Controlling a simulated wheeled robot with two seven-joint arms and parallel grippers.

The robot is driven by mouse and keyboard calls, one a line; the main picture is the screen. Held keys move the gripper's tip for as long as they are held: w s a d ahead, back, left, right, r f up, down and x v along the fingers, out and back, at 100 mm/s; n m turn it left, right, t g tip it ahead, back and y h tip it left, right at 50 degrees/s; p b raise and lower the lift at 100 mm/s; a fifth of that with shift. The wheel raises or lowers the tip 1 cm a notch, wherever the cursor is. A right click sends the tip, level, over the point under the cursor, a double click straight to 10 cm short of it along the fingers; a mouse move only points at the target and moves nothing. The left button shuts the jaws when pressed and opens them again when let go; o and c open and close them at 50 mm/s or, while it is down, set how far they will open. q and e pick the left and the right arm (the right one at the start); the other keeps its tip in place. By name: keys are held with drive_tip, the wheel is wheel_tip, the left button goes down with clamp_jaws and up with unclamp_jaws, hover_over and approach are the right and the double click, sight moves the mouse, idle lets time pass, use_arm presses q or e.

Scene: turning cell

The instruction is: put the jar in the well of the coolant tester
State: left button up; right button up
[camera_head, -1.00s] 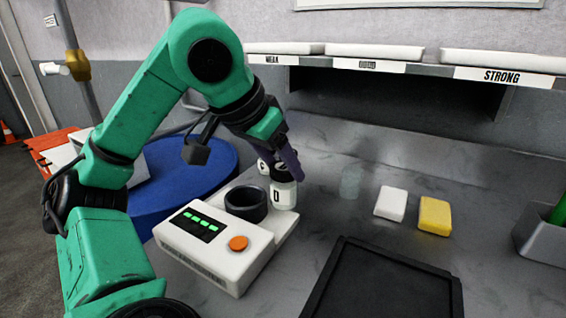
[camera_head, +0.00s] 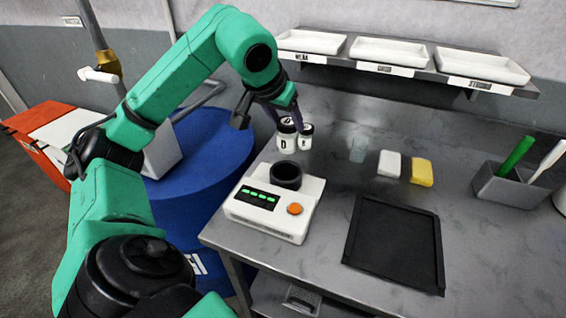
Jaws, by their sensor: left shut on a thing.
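The coolant tester (camera_head: 249,212) is a white box with a green-lit display, an orange button and a black ring-shaped well (camera_head: 286,176). The well looks empty. My left gripper (camera_head: 286,120) is shut on a white jar marked D (camera_head: 287,143), with a finger on either side of its lid. This jar is behind the well, apart from it and upright. Whether its base clears the bench is hard to tell. A second, similar white jar (camera_head: 305,141) stands close at its right, its letter unclear. My right gripper is out of view.
A clear glass piece (camera_head: 358,150), a white block (camera_head: 389,164) and a yellow block (camera_head: 421,172) lie to the right. A black tray (camera_head: 395,240) is at front right. A grey holder (camera_head: 500,186) stands farther right. A shelf with white trays (camera_head: 385,54) runs behind.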

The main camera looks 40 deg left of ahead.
sight(282, 153)
use_arm(q)
wheel_tip(282, 153, down, 11)
drive_tip(key=b, duration=0.6)
drive_tip(key=shift+s+b, duration=0.15)
drive_tip(key=shift+b, duration=0.15)
drive_tip(key=shift+a+r, duration=0.1)
drive_tip(key=o, duration=1.4)
drive_tip(key=shift+o, duration=0.2)
drive_tip(key=shift+r+p, duration=0.25)
drive_tip(key=shift+p, duration=0.05)
drive_tip(key=v, duration=1.1)
drive_tip(key=shift+s+r, duration=0.15)
drive_tip(key=shift+s, duration=0.2)
